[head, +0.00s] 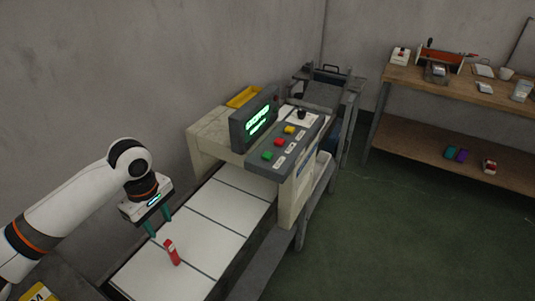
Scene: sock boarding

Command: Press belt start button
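The control panel (293,147) slopes on the side of a belt machine. It carries a green button (267,155), a red button (279,142), a yellow button (289,129) and a black knob (301,114). Small white labels sit beside them, too small to read, so I cannot confirm which starts the belt. My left gripper (157,225) is over the near part of the white-panelled belt (212,204), well left of the buttons. Its two teal fingers are apart with nothing between them. My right gripper is out of view.
A red item (172,252) lies on the belt close to my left gripper. A dark display (255,121) with green lit text stands behind the buttons. A yellow tray (243,96) sits atop the machine. A wooden workbench (450,93) with tools is at right; green floor between is clear.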

